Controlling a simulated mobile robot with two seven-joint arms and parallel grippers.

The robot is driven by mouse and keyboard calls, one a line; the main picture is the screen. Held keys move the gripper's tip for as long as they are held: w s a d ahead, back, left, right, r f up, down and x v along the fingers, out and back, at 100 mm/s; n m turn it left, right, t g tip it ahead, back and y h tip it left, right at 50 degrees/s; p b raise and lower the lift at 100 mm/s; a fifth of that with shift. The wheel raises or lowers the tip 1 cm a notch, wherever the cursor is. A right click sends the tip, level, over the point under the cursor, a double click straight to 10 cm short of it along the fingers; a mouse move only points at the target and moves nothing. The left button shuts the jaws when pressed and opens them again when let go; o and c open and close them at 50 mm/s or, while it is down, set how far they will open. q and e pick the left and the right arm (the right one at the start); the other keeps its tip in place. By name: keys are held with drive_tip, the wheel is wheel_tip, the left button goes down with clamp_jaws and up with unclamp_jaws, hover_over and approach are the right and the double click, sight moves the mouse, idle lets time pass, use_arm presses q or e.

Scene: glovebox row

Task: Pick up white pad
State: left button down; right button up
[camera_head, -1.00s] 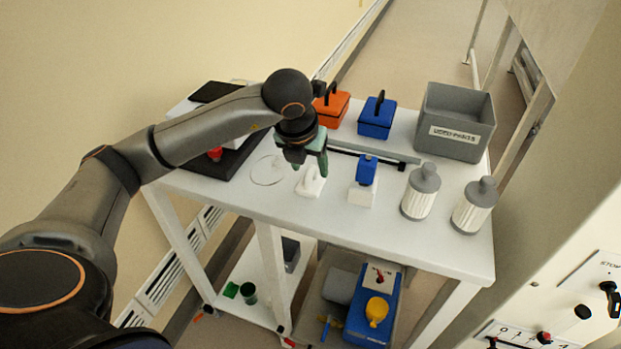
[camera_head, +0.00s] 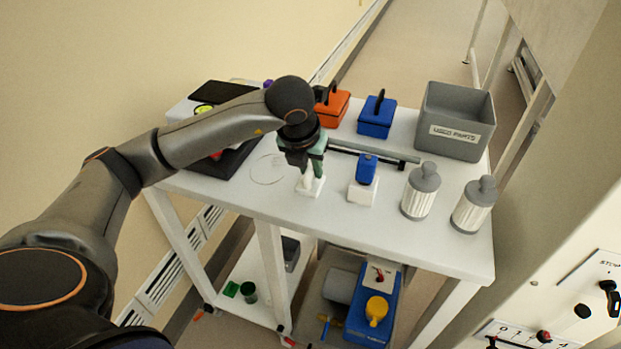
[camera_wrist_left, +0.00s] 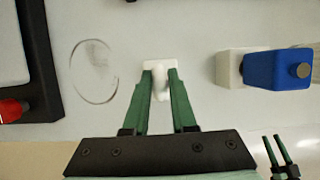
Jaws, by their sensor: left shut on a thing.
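The white pad (camera_head: 311,188) stands on the white cart top, right of a thin drawn circle. It has a flat base and a narrower raised part. My left gripper (camera_head: 309,172) comes down on it from above, its green fingers shut on the raised part. In the left wrist view the white pad (camera_wrist_left: 158,68) shows between and beyond the fingertips (camera_wrist_left: 160,84), partly hidden by them. I cannot tell whether its base is clear of the surface.
A white block with a blue top (camera_head: 365,178) stands close to the right. Two grey-capped cylinders (camera_head: 421,192) and a grey bin (camera_head: 455,125) are farther right. Orange (camera_head: 333,108) and blue (camera_head: 377,117) boxes stand behind. A dark tray lies at the left.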

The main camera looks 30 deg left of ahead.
sight(311, 169)
idle(0.4)
use_arm(q)
drive_tip(key=shift+r, duration=0.55)
drive_tip(key=r, duration=0.3)
drive_tip(key=shift+s+d, duration=0.15)
drive_tip(key=shift+d, duration=0.05)
drive_tip(key=s+d+r+p, duration=0.1)
drive_tip(key=s+d+r, duration=0.6)
drive_tip(key=s+r, duration=0.2)
drive_tip(key=shift+s+p, duration=0.4)
drive_tip(key=shift+s, duration=0.9)
